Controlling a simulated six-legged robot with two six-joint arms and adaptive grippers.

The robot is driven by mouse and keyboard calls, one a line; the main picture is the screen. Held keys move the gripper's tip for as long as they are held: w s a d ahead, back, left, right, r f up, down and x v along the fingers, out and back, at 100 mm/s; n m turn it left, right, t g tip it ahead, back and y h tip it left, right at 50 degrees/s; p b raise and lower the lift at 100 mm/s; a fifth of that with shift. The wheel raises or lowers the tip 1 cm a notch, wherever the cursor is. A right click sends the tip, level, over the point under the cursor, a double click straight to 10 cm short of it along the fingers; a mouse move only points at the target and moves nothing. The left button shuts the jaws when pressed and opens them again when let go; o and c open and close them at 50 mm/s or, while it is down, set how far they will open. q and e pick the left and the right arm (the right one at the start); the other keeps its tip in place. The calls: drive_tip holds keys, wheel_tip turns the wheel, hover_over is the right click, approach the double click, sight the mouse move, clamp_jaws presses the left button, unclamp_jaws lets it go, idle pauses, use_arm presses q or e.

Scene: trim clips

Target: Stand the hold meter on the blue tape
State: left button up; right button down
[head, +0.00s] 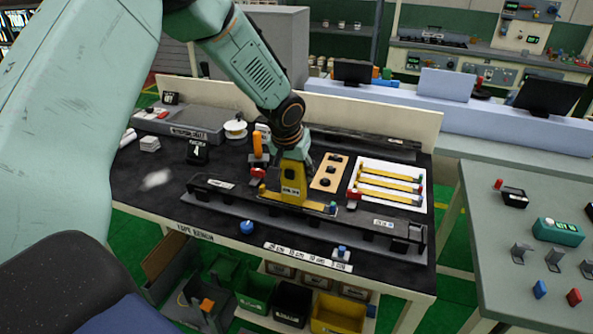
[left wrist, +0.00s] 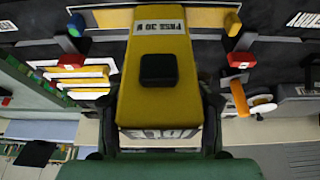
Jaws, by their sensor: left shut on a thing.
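The hold meter (head: 292,185) is a yellow box with a white label. My left gripper (head: 294,160) is shut on its top from above. In the left wrist view the meter (left wrist: 160,75) fills the middle, showing a "PRESS 30 N" label and a black button. It is over a yellow strip (head: 318,206) on the dark rail; I cannot tell whether it touches. A small blue piece (head: 333,207) is at the strip's right end; it also shows in the left wrist view (left wrist: 77,24). I cannot tell whether this is the blue tape. My right gripper is out of view.
A white board with yellow strips (head: 390,171) and a tan board with black parts (head: 329,173) lie behind the rail. An orange-handled tool (head: 258,146) stands left of the meter. A blue knob (head: 247,227) and a white labelled strip (head: 306,257) lie in front.

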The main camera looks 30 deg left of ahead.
use_arm(q)
drive_tip(key=shift+d+r, duration=0.2)
drive_tip(key=shift+d, duration=0.65)
drive_tip(key=shift+a+f, duration=0.2)
drive_tip(key=shift+a, duration=0.2)
drive_tip(key=shift+d+r, duration=0.1)
drive_tip(key=shift+d, duration=0.1)
drive_tip(key=o, duration=0.8)
drive_tip(key=shift+d+r, duration=0.1)
drive_tip(key=shift+d, duration=0.15)
drive_tip(key=o, duration=0.3)
drive_tip(key=shift+a, duration=0.4)
drive_tip(key=shift+s+d+r, duration=0.1)
drive_tip(key=shift+d+r, duration=0.2)
drive_tip(key=shift+d, duration=0.05)
drive_tip(key=v, duration=1.1)
drive_tip(key=shift+a, duration=0.2)
drive_tip(key=shift+s, duration=0.1)
